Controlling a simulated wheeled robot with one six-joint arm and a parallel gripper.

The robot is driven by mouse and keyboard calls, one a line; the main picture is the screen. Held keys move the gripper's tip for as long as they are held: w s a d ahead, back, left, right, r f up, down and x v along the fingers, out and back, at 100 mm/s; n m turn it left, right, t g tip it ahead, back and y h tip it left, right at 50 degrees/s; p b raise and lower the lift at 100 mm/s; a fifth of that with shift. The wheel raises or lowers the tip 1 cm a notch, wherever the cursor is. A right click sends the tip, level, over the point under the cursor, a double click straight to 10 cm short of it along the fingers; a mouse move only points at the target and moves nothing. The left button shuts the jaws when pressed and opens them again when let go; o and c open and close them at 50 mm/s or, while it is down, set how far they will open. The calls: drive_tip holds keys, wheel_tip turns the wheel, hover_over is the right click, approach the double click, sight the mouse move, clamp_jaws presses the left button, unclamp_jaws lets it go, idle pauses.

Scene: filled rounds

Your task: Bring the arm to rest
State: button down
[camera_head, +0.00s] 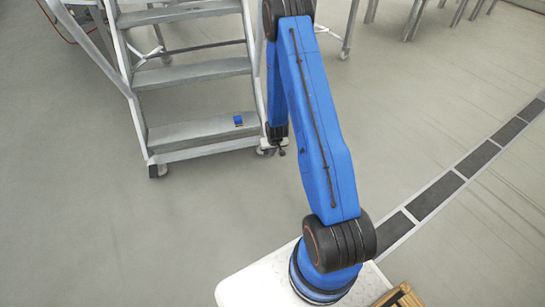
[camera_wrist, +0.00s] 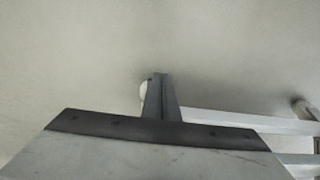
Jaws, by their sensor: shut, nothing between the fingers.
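My gripper (camera_head: 280,149) hangs at the end of my blue arm in the head view, close to the right side of the metal steps' lowest tread. It is small there and partly merges with the wheeled foot of the steps behind it. In the wrist view my gripper's two fingers (camera_wrist: 160,95) lie together with nothing between them. My arm is bent, with its upper link rising from the base and its forelink hanging down beside the steps.
Metal steps (camera_head: 198,131) on wheels stand at the left, beside my gripper. A small blue object (camera_head: 238,120) lies on the lowest tread. A wooden item (camera_head: 400,297) shows at the bottom right. A dark-panelled floor strip (camera_head: 437,194) runs across the right; surrounding floor is clear.

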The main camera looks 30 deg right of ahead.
drive_tip(key=shift+s+a+r, duration=0.1)
drive_tip(key=shift+s+r, duration=0.1)
idle(0.5)
drive_tip(key=s+a+r, duration=0.3)
drive_tip(key=r, duration=0.9)
drive_tip(key=s+a+r+n, duration=0.1)
drive_tip(key=s+a+r, duration=0.15)
drive_tip(key=r, duration=1.05)
drive_tip(key=s+a+r, duration=0.3)
drive_tip(key=a+r, duration=0.1)
drive_tip(key=r, duration=0.8)
drive_tip(key=s+a+r+n+t, duration=0.1)
drive_tip(key=s+a+r, duration=0.3)
drive_tip(key=s+r, duration=0.9)
drive_tip(key=s+a+r, duration=0.1)
drive_tip(key=s+r, duration=0.1)
drive_tip(key=s, duration=0.6)
drive_tip(key=s+a+r+n+y, duration=0.1)
drive_tip(key=s+a+r, duration=0.1)
drive_tip(key=s, duration=0.7)
drive_tip(key=shift+s+r, duration=0.25)
drive_tip(key=shift+r, duration=0.05)
